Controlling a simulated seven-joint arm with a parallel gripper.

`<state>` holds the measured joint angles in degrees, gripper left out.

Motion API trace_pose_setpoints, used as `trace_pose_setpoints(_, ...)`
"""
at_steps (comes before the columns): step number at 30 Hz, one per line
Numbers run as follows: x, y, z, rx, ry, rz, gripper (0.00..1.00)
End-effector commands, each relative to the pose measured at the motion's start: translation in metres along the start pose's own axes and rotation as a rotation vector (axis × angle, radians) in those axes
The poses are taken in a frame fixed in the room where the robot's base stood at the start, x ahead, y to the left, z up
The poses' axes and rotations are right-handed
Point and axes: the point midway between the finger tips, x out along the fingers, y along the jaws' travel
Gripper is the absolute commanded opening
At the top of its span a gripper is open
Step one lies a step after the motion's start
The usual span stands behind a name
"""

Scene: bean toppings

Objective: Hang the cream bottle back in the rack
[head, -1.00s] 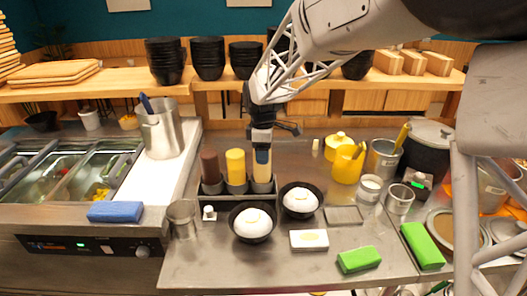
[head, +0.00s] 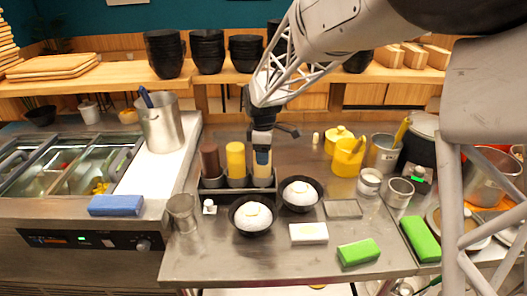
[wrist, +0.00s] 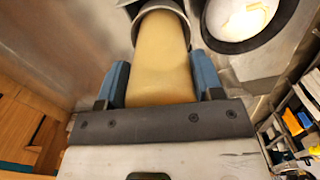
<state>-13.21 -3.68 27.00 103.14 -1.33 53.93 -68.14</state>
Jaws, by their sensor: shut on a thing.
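The cream bottle (head: 262,171) is in the right-hand holder of the dark rack (head: 238,192), upright in the head view. In the wrist view the cream bottle (wrist: 162,60) lies between the two blue finger pads, with its far end inside the round holder ring (wrist: 160,14). My gripper (head: 262,155) is shut on it from above; it also shows in the wrist view (wrist: 160,85). A brown bottle (head: 210,160) and a yellow bottle (head: 235,161) stand in the other holders. The bottle's lower end is hidden by the holder.
Two black bowls with white contents, the front one (head: 253,217) and the right one (head: 301,194), stand close to the rack. A yellow pot (head: 347,160) and metal cups are to the right. A metal cup (head: 182,212) stands at left. Black bowl stacks line the shelf behind.

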Motion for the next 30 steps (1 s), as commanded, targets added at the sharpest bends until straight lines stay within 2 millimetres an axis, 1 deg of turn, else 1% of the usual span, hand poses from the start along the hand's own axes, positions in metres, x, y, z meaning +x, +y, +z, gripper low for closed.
trace_pose_setpoints(4,-0.0004,0.0001,0.0000,0.000,0.000,0.000,0.54)
trace_pose_setpoints(5,-0.0004,0.0001,0.0000,0.000,0.000,0.000,0.62)
trace_pose_setpoints(6,-0.0004,0.0001,0.0000,0.000,0.000,0.000,0.68)
trace_pose_setpoints(10,-0.0004,0.0000,0.0000,0.000,0.000,0.000,0.88)
trace_pose_setpoints(11,-0.0003,0.0000,0.0000,0.000,0.000,0.000,0.90)
trace_pose_setpoints(16,-0.0002,0.0000,0.0000,0.000,0.000,0.000,0.90)
trace_pose_setpoints(17,0.0001,-0.0001,0.0000,0.000,0.000,-0.001,0.93)
trace_pose_setpoints(18,0.0001,-0.0001,0.0000,0.000,0.000,-0.001,0.99)
trace_pose_setpoints(19,0.0001,-0.0001,0.0000,0.000,0.000,-0.001,1.00)
trace_pose_setpoints(30,-0.0037,0.0000,0.0001,0.000,0.000,0.000,1.00)
